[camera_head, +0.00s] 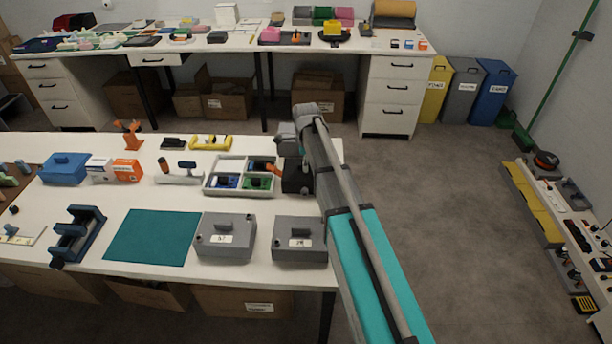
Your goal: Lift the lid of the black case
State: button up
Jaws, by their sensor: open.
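A black box-like shape (296,180), which looks like the black case, stands at the right end of the near table, beside the grey divided tray. My arm covers its right part, and its lid and handle cannot be made out. My gripper (291,158) is at the end of my arm, over or just behind this dark shape. It is open, but its fingers blend into the black and are mostly hidden. I cannot tell whether it touches the case.
The divided tray (208,189) holds small coloured parts. A teal mat (152,238) lies bare at the front. A blue box (65,169) is at the left.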

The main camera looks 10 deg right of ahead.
jog(key=shift+f+b, duration=0.4)
jog(key=shift+f, duration=0.25)
grip_shut()
dwell(0.4)
